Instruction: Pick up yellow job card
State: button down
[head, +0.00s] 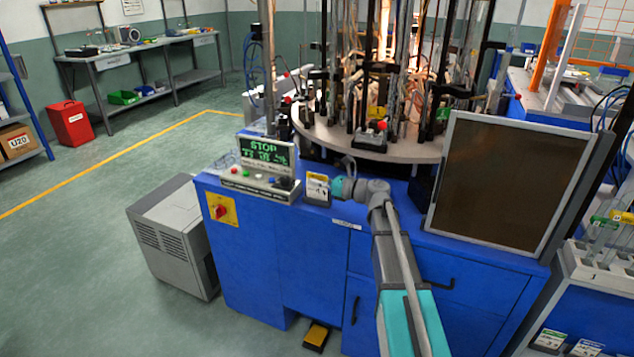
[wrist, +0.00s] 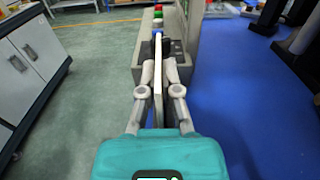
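The yellow job card (head: 317,188) is upright at the front edge of the blue machine cabinet's top, right of the control box. In the head view its face shows white with yellow parts. In the wrist view the card (wrist: 158,78) is edge-on, a thin pale strip between my fingertips. My gripper (head: 338,188) reaches it from the right. In the wrist view both fingers (wrist: 159,74) close in on the card from either side and appear to touch it. I cannot tell whether the card's lower edge rests on the cabinet.
The control box (head: 265,170) with a green STOP display and coloured buttons stands just beyond the card. A dark framed panel (head: 508,180) stands to the right. A round machine table (head: 415,148) with rods and flames is behind. Blue cabinet top (wrist: 235,120) is bare nearby.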

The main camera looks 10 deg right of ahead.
jog(key=shift+r+p, duration=0.7)
jog(key=shift+r, duration=0.25)
jog(key=s+r+p, duration=1)
jog(key=s, duration=0.4)
jog(key=shift+d, duration=0.1)
jog(key=shift+r, duration=0.1)
